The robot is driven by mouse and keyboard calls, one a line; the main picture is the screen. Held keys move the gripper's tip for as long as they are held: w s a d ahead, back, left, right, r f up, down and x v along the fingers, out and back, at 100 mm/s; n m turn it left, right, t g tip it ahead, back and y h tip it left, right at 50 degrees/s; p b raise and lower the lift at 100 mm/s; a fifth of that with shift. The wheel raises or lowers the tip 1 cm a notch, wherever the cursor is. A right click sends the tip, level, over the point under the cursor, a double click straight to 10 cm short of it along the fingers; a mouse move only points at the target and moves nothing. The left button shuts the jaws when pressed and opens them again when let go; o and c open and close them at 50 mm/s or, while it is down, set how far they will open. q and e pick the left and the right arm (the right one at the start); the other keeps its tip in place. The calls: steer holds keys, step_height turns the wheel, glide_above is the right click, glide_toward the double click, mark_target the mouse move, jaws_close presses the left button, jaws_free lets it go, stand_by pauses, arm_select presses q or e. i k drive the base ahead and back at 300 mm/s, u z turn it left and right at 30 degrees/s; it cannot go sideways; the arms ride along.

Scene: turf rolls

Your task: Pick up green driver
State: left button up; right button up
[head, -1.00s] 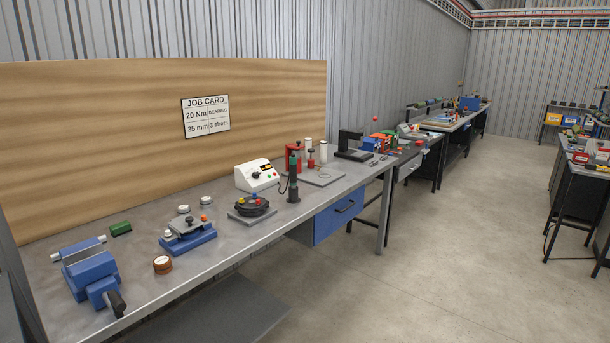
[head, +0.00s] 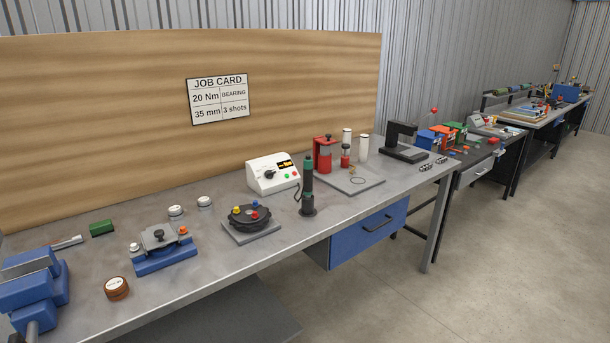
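The green driver (head: 308,178) stands upright on the grey workbench (head: 205,270), near the middle of its front half. It has a green upper body with a dark top, and a dark lower part in a dark round holder (head: 307,210). A dark cable runs beside it towards the white control box (head: 273,173) behind it. Neither of my grippers shows in the head view.
A round black fixture (head: 250,219) with coloured knobs sits left of the driver. A grey plate (head: 347,180) with a red press (head: 326,154) is behind right. A blue clamp fixture (head: 165,255) and blue vise (head: 30,290) are further left. Floor (head: 480,270) in front is clear.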

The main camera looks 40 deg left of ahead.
mark_target(308, 170)
steer(key=u, duration=0.4)
steer(key=i, duration=0.9)
steer(key=u, duration=1.5)
steer(key=i, duration=0.7)
steer(key=u, duration=0.6)
